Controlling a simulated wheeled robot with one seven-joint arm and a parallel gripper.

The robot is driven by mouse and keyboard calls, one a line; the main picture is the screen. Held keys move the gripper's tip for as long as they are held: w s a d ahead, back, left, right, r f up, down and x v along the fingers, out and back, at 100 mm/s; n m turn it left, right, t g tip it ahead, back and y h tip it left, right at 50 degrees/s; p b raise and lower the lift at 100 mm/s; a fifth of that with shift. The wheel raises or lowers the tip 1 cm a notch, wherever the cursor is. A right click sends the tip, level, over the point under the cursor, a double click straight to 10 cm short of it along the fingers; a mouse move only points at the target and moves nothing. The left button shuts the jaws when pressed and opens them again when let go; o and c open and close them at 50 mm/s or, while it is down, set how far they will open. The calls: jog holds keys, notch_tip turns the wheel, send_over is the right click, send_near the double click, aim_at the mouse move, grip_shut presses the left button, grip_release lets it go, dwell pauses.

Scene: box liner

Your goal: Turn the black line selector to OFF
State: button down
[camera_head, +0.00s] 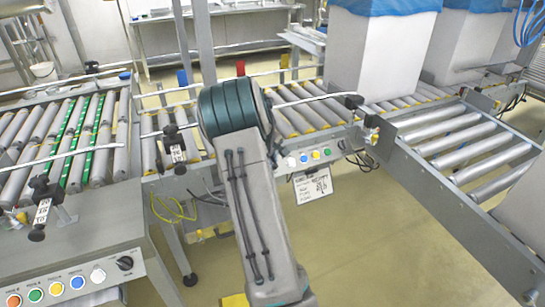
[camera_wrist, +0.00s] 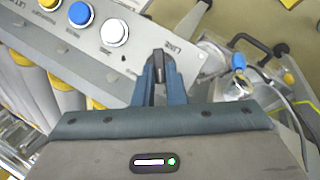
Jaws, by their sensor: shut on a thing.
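In the wrist view, the black line selector (camera_wrist: 158,64) stands on a grey panel next to the white button, beside upside-down lettering. My gripper (camera_wrist: 159,72) has its two blue fingers on either side of the selector's black handle, shut on it. The handle's setting and the OFF mark cannot be read. In the head view my own arm hides the gripper and this selector. The visible part of the middle conveyor's button panel (camera_head: 309,157) shows just right of my arm.
White (camera_wrist: 114,32), blue (camera_wrist: 81,13) and yellow buttons line the panel beside the selector. A metal clamp with a blue part (camera_wrist: 238,62) stands close to the right. In the head view, another black knob (camera_head: 124,262) sits on the left panel. Floor (camera_head: 350,240) is open right of my arm.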

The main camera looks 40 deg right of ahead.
jog(key=shift+s+d+r+m+y+p, duration=0.1)
jog(key=shift+d+m+y+p, duration=0.2)
jog(key=shift+m+p, duration=0.2)
jog(key=shift+d+r+m+y+p, duration=0.15)
jog(key=shift+m+y+p, duration=0.2)
jog(key=shift+m, duration=0.25)
jog(key=shift+d+f+m+y+p, duration=0.15)
jog(key=shift+m+y+p, duration=0.35)
jog(key=shift+m, duration=0.3)
jog(key=shift+d+f+m+y+p, duration=0.1)
jog(key=shift+m+y+p, duration=0.4)
jog(key=shift+m, duration=0.3)
jog(key=c, duration=1.5)
grip_release()
jog(key=shift+s+d, duration=0.1)
jog(key=shift+d, duration=0.05)
jog(key=shift+w+a, duration=0.2)
jog(key=shift+a, duration=0.15)
